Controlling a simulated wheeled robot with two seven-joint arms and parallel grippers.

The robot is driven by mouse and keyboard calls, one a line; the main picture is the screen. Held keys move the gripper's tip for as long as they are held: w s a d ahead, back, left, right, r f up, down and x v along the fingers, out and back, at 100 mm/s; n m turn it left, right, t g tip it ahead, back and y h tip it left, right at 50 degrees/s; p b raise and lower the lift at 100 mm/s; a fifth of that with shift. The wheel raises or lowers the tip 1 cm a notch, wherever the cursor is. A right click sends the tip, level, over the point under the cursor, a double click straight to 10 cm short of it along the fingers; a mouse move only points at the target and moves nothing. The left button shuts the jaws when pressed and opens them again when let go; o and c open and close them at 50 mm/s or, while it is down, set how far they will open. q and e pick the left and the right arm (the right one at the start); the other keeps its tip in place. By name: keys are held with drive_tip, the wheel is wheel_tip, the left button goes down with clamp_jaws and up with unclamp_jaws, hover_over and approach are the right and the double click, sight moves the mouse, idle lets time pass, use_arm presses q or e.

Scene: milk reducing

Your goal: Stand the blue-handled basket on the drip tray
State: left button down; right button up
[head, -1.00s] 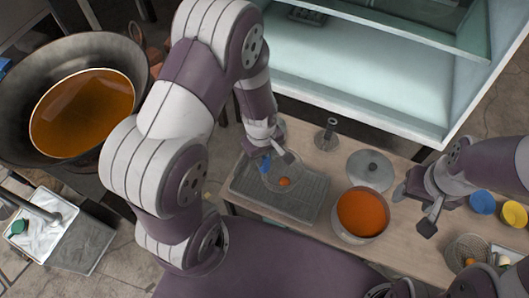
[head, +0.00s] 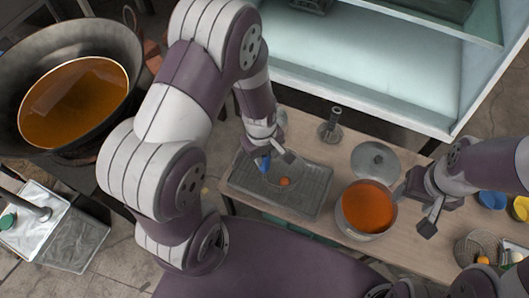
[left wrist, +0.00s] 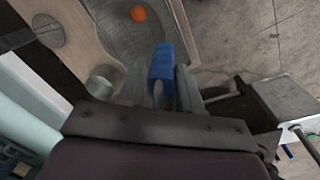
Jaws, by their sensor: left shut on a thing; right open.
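My left gripper (head: 276,160) is shut on the blue handle (head: 263,162) of a round mesh basket (head: 272,181). My right gripper (head: 418,209) is open and empty, beside the pot of orange liquid (head: 368,207).
A grey lid (head: 375,160) and a dark upright stand (head: 331,126) are behind the pot. Another mesh basket (head: 478,247) and yellow and blue cups (head: 491,200) are at the right. A large wok (head: 110,45) of brown liquid is at the far left.

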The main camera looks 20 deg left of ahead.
use_arm(q)
drive_tip(key=shift+f, duration=0.15)
drive_tip(key=c, duration=0.7)
unclamp_jaws()
drive_tip(key=r+p, duration=0.1)
drive_tip(key=r, duration=0.3)
drive_tip(key=r+p, duration=0.2)
drive_tip(key=r, duration=0.2)
drive_tip(key=r+p, duration=0.2)
drive_tip(key=r, duration=0.2)
drive_tip(key=shift+s+a, duration=0.2)
drive_tip(key=shift+s, duration=0.15)
drive_tip(key=shift+r, duration=0.3)
